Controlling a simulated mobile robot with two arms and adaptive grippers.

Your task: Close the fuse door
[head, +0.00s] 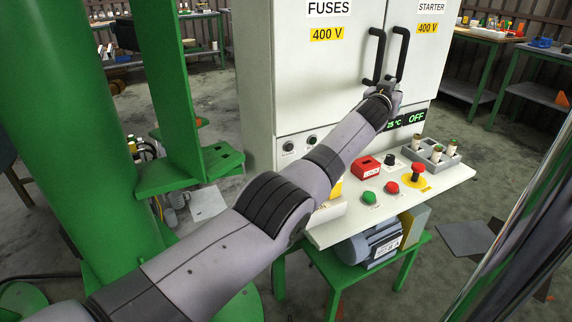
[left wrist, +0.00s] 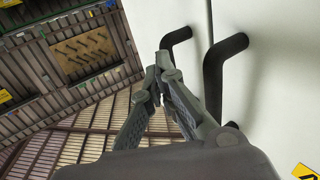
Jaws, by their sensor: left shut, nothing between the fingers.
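The fuse door (head: 290,70) is the white left cabinet door, labelled FUSES and 400 V. It looks about level with the starter door (head: 430,60) beside it; I cannot tell whether it is fully latched. Its black handle (head: 375,55) stands next to the starter door's handle (head: 401,50). My left gripper (head: 390,86) is at the lower ends of the handles, partly hiding them. In the left wrist view, the shut fingertips (left wrist: 164,62) are empty and close to the two handles (left wrist: 213,75). I cannot tell whether they touch. My right gripper is out of view.
Below the doors, a white panel (head: 440,185) carries a red lock box (head: 367,167), green and red buttons, an emergency stop (head: 417,173) and a grey fuse holder (head: 436,157). A motor (head: 370,243) sits underneath. Workbenches stand behind.

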